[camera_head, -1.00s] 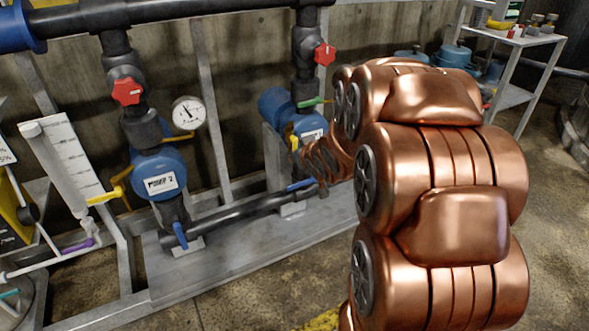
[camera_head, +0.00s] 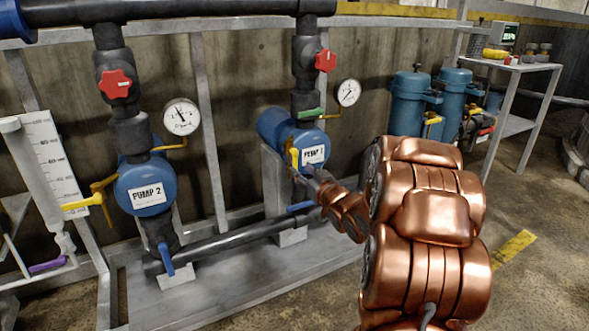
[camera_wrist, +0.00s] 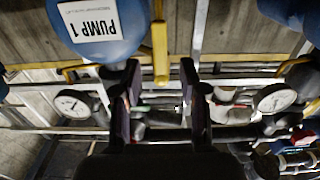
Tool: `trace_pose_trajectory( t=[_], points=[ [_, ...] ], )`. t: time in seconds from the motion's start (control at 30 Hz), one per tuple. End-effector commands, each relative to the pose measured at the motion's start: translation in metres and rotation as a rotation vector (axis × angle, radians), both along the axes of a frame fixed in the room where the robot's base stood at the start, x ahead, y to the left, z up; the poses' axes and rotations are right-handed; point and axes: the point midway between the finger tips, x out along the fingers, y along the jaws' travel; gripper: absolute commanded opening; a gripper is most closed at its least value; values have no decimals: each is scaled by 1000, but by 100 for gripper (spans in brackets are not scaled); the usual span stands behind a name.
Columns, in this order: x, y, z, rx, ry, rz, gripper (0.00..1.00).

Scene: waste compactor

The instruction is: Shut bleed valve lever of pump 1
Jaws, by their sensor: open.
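Pump 1 (camera_head: 313,155) is a blue pump with a white label, in the middle of the head view. It also shows upside down at the top left of the wrist view (camera_wrist: 85,45). A yellow lever (camera_head: 294,158) stands upright on its left side. In the wrist view this yellow lever (camera_wrist: 160,45) runs down from the top edge, its end between my fingertips. My gripper (camera_wrist: 160,72) is open, one dark finger on each side of the lever. I cannot tell whether either finger touches it. In the head view my copper arm hides part of the gripper.
Pump 2 (camera_head: 148,188) stands left with its own yellow lever (camera_head: 100,195). Below pump 1 is a blue lever (camera_head: 300,207), above it a green handle (camera_head: 311,112). A pressure gauge (camera_head: 347,92) is to its right. Blue canisters (camera_head: 410,102) stand behind my arm.

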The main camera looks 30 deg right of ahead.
Motion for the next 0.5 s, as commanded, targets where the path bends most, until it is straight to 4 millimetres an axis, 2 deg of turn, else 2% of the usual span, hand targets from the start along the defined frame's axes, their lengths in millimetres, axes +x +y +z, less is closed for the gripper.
trace_pose_trajectory(
  t=[0.2, 0.5],
  points=[
    [30, -1, -2, -3, -1, 3, 43],
    [52, -4, -1, -2, 1, 0, 43]
  ],
)
